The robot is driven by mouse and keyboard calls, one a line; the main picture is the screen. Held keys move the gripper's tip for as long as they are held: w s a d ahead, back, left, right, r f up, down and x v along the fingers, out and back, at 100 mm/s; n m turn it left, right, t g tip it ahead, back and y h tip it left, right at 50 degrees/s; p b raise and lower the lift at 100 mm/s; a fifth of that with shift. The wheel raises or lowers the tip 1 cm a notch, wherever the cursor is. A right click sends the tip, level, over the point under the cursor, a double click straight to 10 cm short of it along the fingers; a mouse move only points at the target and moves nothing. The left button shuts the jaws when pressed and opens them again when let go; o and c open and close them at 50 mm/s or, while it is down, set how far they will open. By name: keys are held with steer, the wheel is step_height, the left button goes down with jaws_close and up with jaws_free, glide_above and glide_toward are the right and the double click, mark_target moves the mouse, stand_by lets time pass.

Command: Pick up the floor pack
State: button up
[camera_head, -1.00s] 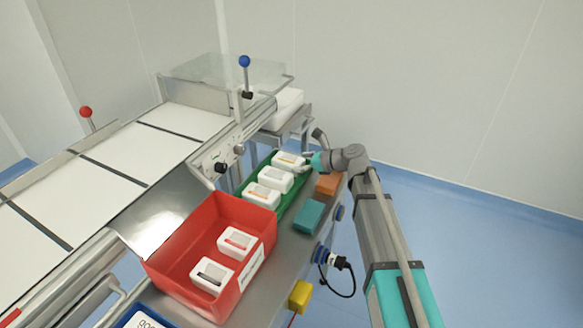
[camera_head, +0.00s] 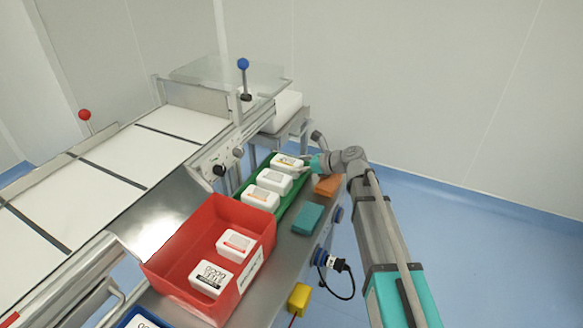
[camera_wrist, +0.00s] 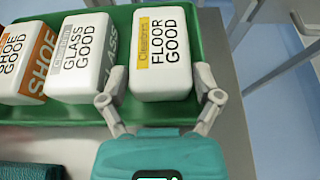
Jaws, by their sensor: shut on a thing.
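The floor pack (camera_wrist: 163,55), a white pack with a yellow label strip reading "FLOOR GOOD", sits at the right end of the green tray (camera_wrist: 213,40) in the wrist view. In the head view the floor pack (camera_head: 284,162) is at the far end of the tray. My gripper (camera_wrist: 160,88) has one finger on each side of the pack's near end and is shut on it. It reaches in from the right in the head view (camera_head: 304,163). The pack's underside is hidden, and I cannot tell whether it is clear of the tray.
The glass pack (camera_wrist: 82,55) stands close to the left finger, with the shoe pack (camera_wrist: 22,65) beyond it. A red bin (camera_head: 165,262) holds two white packs. An orange block (camera_head: 327,185) and a teal block (camera_head: 307,218) lie beside the tray. A conveyor runs at left.

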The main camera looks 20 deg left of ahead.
steer(key=shift+r, duration=0.2)
step_height(320, 180, up, 2)
steer(key=shift+r+p, duration=0.1)
steer(key=shift+p, duration=1.1)
steer(key=s+r+p, duration=0.3)
steer(key=s, duration=0.1)
steer(key=s+d+r+p, duration=0.1)
steer(key=s+r+p, duration=0.3)
steer(key=s, duration=0.1)
steer(key=s+d+r+p, duration=0.1)
steer(key=s+r+p, duration=0.2)
steer(key=s, duration=0.1)
steer(key=shift+s+d+r+p, duration=0.15)
steer(key=shift+s+r+p, duration=0.15)
steer(key=shift+s, duration=0.1)
steer(key=shift+f, duration=0.1)
